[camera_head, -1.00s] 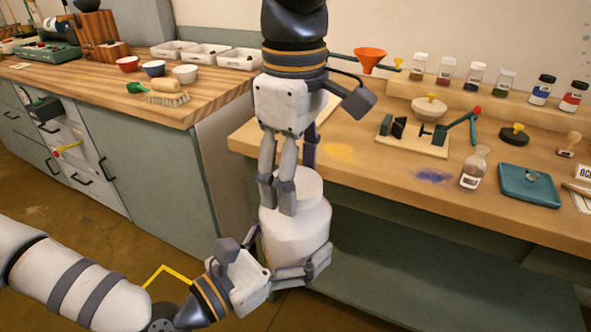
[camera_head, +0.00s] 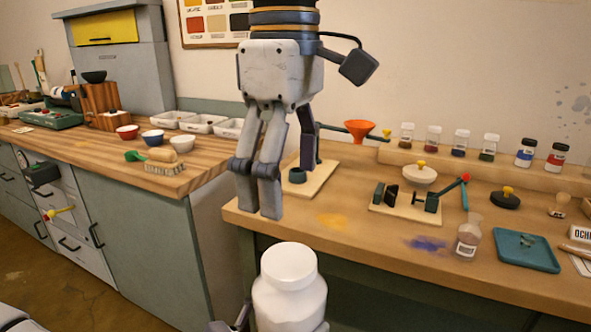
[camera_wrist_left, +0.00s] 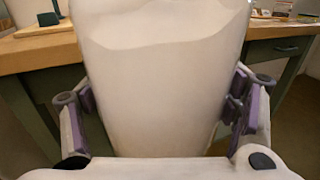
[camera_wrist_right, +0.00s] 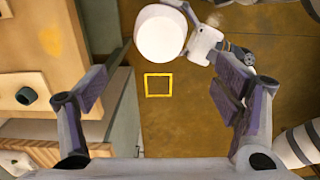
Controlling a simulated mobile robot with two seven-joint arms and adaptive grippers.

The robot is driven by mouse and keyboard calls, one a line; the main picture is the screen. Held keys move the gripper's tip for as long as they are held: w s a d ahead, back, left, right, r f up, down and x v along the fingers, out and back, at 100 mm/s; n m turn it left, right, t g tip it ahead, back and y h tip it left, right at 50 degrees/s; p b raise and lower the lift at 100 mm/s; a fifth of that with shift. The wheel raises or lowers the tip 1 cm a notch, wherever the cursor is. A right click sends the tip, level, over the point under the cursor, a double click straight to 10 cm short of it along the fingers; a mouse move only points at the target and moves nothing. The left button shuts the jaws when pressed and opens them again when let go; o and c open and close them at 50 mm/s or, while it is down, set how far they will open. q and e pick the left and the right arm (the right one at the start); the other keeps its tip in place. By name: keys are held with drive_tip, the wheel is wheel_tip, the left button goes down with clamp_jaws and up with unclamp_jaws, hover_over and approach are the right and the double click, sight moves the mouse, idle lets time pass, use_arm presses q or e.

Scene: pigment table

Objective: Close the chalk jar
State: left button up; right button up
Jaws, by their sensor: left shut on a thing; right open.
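The chalk jar (camera_head: 290,290) is a wide white jar with a round white lid (camera_head: 290,262) on its top, low in the head view in front of the bench. My left gripper (camera_wrist_left: 165,110) is shut around the jar's body, which fills the left wrist view; in the head view it is mostly cut off at the bottom. My right gripper (camera_head: 258,205) is open and empty, above the jar and slightly left of it. The right wrist view shows the lid (camera_wrist_right: 161,35) from above, beyond the fingers. I cannot tell how tightly the lid sits.
The bench (camera_head: 350,215) behind holds an orange funnel (camera_head: 358,130), a small clamp press (camera_head: 415,195), a glass bottle (camera_head: 469,237), a teal tray (camera_head: 527,251) and several pigment jars. A cabinet with a wooden top (camera_head: 190,180) stands left. A yellow square (camera_wrist_right: 158,85) marks the floor.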

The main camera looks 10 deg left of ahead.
use_arm(q)
drive_tip(key=shift+r, duration=0.15)
use_arm(e)
drive_tip(key=shift+r, duration=0.45)
